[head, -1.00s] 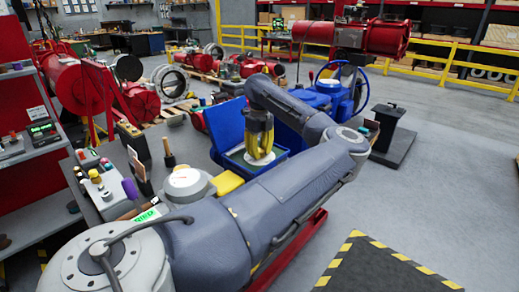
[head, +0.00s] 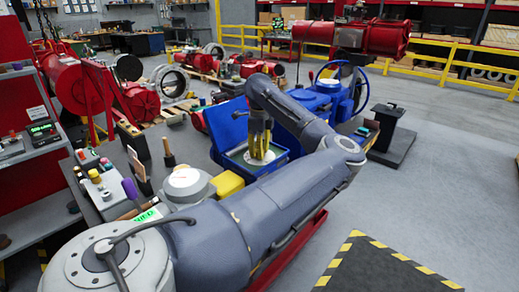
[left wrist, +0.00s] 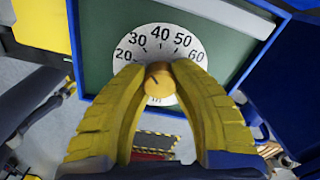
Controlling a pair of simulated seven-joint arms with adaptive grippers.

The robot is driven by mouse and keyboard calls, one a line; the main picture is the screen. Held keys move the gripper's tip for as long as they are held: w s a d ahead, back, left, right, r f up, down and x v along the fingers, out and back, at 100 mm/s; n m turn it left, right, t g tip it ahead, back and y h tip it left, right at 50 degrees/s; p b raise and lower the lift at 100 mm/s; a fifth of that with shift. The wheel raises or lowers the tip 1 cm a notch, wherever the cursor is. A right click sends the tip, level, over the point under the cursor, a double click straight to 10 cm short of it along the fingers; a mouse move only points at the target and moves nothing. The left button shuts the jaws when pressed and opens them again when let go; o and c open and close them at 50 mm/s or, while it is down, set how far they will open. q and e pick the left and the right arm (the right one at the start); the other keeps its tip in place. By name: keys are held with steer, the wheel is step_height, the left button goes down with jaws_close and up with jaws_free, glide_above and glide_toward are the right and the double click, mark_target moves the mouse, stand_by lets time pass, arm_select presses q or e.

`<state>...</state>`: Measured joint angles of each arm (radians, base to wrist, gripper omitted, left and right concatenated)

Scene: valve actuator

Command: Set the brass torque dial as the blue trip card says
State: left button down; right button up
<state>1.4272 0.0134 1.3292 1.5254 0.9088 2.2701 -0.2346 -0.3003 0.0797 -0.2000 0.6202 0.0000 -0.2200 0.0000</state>
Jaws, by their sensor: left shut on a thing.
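The brass torque dial (left wrist: 160,82) is a round knob at the centre of a white scale plate (left wrist: 162,40) in the left wrist view. Numbers from 20 to 60 show on the plate; its lower part is partly hidden by the fingers. My left gripper (left wrist: 160,90) has its yellow fingers closed on the knob from both sides. In the head view my left gripper (head: 259,150) points down over the plate, and the knob is hidden there. The plate sits on a green panel (left wrist: 98,40) in an open blue case (head: 228,126). I cannot make out the blue trip card.
A yellow block (head: 228,183) stands beside the case. Several small items, including a purple cylinder (head: 130,188), lie on the bench at left. A blue handwheel (head: 359,92) stands behind the case. The floor at right is open around a striped mat (head: 378,268).

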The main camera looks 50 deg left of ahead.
arm_select(q)
steer(key=shift+a, duration=0.1)
stand_by(0.3)
steer(key=c, duration=1)
jaws_free()
steer(key=shift+o, duration=0.2)
step_height(320, 180, up, 12)
